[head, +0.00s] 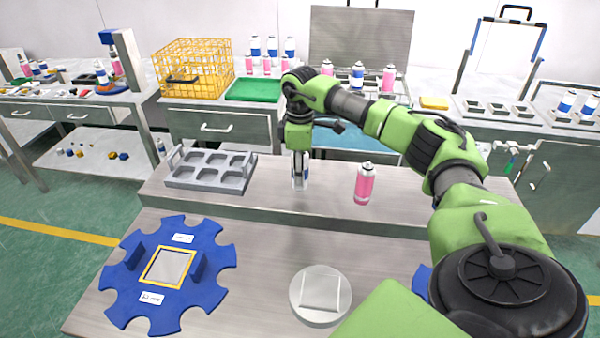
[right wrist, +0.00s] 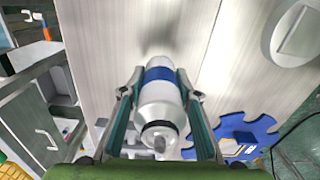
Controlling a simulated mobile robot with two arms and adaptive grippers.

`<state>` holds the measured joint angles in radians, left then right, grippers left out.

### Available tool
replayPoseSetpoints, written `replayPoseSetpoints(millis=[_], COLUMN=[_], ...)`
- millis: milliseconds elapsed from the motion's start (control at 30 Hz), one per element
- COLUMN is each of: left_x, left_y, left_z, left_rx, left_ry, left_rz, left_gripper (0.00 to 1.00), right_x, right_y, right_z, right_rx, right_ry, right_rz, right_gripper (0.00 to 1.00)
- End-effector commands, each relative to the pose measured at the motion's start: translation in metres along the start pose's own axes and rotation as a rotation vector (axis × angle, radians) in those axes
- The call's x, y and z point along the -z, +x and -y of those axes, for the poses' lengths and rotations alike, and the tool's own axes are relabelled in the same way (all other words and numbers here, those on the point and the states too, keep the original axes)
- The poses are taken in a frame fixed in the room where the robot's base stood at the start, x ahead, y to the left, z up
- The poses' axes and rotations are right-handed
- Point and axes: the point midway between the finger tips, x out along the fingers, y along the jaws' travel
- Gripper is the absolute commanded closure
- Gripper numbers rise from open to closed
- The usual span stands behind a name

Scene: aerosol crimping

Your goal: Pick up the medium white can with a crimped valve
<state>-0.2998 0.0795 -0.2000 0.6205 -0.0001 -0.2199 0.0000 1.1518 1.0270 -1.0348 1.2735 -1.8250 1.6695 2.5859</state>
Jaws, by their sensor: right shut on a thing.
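A white can with a blue band (head: 300,183) is upright at the raised back shelf of the steel table, below my right gripper (head: 300,152). In the right wrist view, the same can (right wrist: 160,108) sits between the two fingers of my right gripper (right wrist: 162,95), which are shut on its sides. Its top, with a dark ring and a pale valve tip, faces the wrist camera. I cannot tell whether its base touches the shelf. My left gripper is not in view.
A pink can (head: 365,184) stands to the right on the shelf. A grey tray with empty pockets (head: 211,171) is to the left. A blue notched wheel (head: 206,277) and a round metal disc (head: 320,295) are in front. More cans stand on the back benches.

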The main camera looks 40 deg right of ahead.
Motion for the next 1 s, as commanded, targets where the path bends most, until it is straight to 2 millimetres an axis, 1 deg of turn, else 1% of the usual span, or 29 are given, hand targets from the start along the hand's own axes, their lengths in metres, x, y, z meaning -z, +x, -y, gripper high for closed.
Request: replayPoseSetpoints(millis=[33, 333, 367, 500, 700, 833, 1000], left_x=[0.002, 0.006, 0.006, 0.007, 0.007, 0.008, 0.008], left_y=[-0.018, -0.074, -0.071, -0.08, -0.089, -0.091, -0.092], left_z=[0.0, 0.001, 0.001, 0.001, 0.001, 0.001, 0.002], left_rx=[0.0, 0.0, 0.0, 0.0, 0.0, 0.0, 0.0], left_ry=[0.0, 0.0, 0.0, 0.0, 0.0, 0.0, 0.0], left_rz=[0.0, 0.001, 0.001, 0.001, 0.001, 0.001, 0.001], left_gripper=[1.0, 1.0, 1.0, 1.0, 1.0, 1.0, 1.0], right_x=[-0.001, -0.01, -0.011, -0.015, -0.02, -0.022, -0.023], right_y=[-0.018, -0.077, -0.073, -0.084, -0.095, -0.1, -0.103], right_z=[0.004, 0.053, 0.06, 0.088, 0.118, 0.131, 0.138], right_rx=[0.0, -0.001, 0.0, 0.0, 0.0, 0.0, 0.0], right_ry=[-0.002, -0.004, -0.005, -0.005, -0.003, -0.002, -0.001], right_rz=[0.001, 0.001, 0.003, 0.002, 0.001, 0.0, -0.001], right_gripper=[0.91, 0.91, 0.91, 0.91, 0.91, 0.91, 0.91])
